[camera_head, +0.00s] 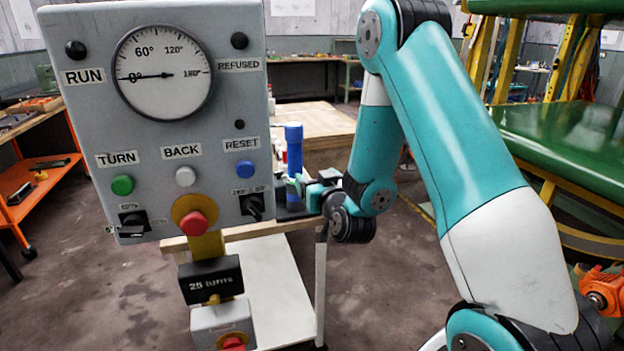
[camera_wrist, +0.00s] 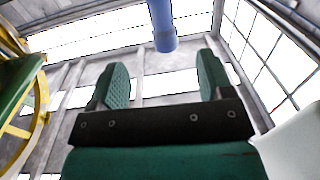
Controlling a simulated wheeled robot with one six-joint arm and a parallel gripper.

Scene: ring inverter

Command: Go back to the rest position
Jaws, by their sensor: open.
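My gripper (camera_wrist: 160,75) is open in the wrist view. Its two green pads stand apart with nothing between them. A blue cylinder (camera_wrist: 162,28) hangs down from the top edge of that view, beyond the pads. In the head view my gripper (camera_head: 306,190) is small, beside the right edge of the grey control panel (camera_head: 150,235). An upright blue cylinder (camera_head: 294,158) stands just behind the gripper there. The gripper partly hides its lower part, and I cannot tell whether they touch.
The panel has a dial (camera_head: 162,72) with its needle near 0°, a green button (camera_head: 122,185), a white button (camera_head: 186,176), a blue button (camera_head: 245,169) and a red knob (camera_head: 195,222). A wooden table (camera_head: 312,122) stands behind. A green-topped yellow frame (camera_head: 570,140) is at right.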

